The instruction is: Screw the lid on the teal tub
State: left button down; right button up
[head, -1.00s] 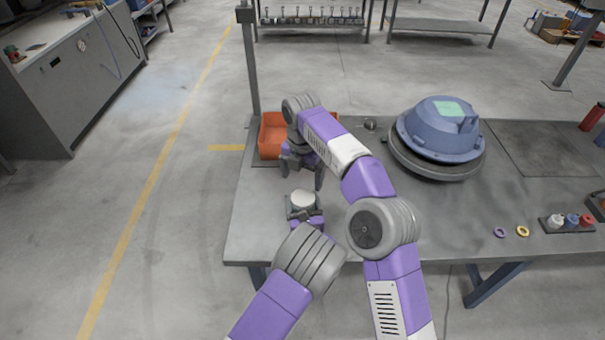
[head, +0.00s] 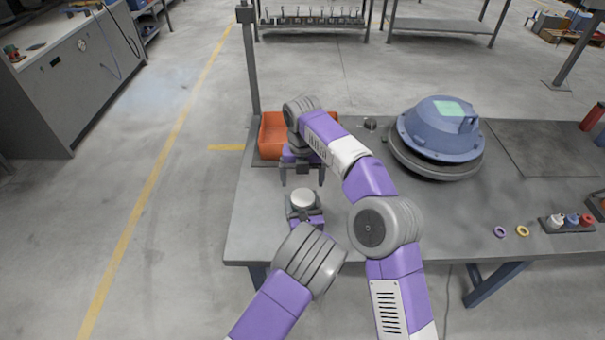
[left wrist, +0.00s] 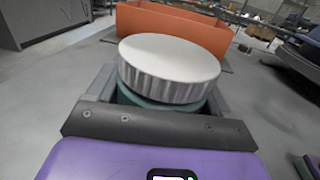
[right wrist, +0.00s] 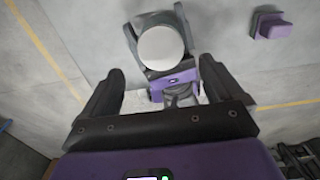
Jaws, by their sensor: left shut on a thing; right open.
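The white lid (head: 303,198) with a ridged rim sits on top of the teal tub (left wrist: 140,98), near the table's left front. In the left wrist view the lid (left wrist: 170,62) covers the tub's mouth, and a band of teal shows under it. I cannot tell how tightly it is seated. My left gripper (head: 304,212) is shut around the tub; its fingers also flank it in the right wrist view. My right gripper (head: 302,180) is open and empty, above and beyond the lid, apart from it. The lid (right wrist: 161,47) shows ahead of its fingers (right wrist: 160,70).
An orange bin (head: 270,137) stands behind my right gripper at the table's back left. A blue domed housing (head: 438,130) on a round base takes up the back middle. Rings (head: 522,231) and a tray of small bottles (head: 570,224) lie at the right. The table's centre is clear.

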aim_at(303, 196)
notch_tip(303, 196, down, 7)
jog(key=shift+r, duration=0.15)
jog(key=shift+c, duration=0.2)
jog(key=c, duration=1)
jog(key=m, duration=0.5)
jog(key=shift+c, duration=0.2)
jog(key=m, duration=1.4)
jog(key=shift+m, duration=0.3)
